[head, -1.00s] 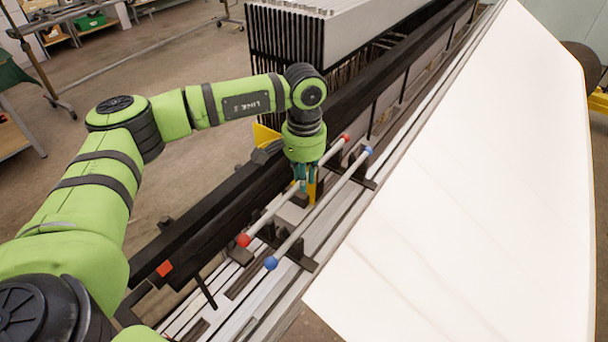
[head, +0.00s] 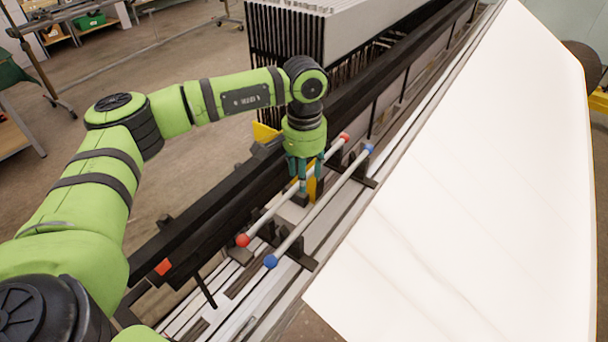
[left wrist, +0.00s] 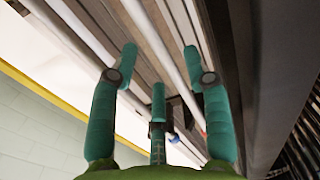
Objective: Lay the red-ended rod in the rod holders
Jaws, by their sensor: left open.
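The red-ended rod (head: 269,216) is pale with red balls at both ends. It appears to lie in its black rod holders (head: 267,232), beside and parallel to the blue-ended rod (head: 318,214). My left gripper (head: 305,183) is open over the middle of the red-ended rod. Its teal fingers straddle that rod, and they hide a short part of it. In the left wrist view the spread fingers (left wrist: 157,75) show with the red-ended rod (left wrist: 168,50) running between them. Whether any finger touches the rod I cannot tell. My right gripper is not in view.
The blue-ended rod has its own black holders (head: 301,261) close on the right. A long black beam (head: 205,217) runs along the left. A large white sheet (head: 470,190) slopes away at the right. A block of black frames (head: 285,55) stands behind.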

